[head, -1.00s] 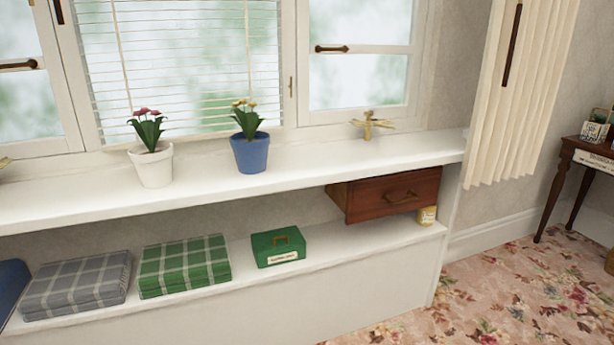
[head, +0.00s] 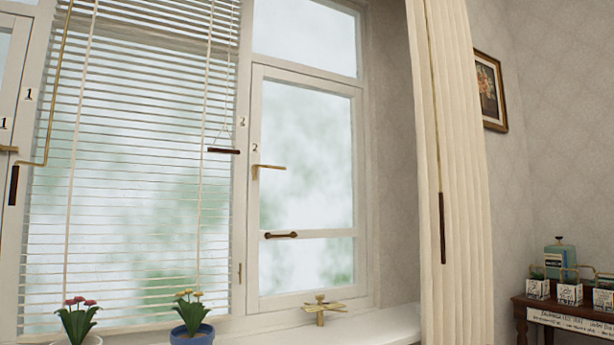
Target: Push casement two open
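Casement two (head: 305,160) is the white-framed window at the middle right of the head view, with a small "2" on its left frame. It looks shut in its frame. A brass handle (head: 268,168) sits on its left side, pointing right. A dark bar-shaped pull (head: 281,235) is on its lower crossbar. A brass fitting (head: 322,308) with crossed arms stands on the sill below it. Neither of my grippers shows in the head view.
A white slatted blind (head: 130,170) hangs left of casement two. Flowers in a blue pot (head: 192,335) stand on the sill (head: 385,328). A cream curtain (head: 455,170) with a dark-handled rod hangs at right. A small table (head: 565,318) with boxes stands at far right.

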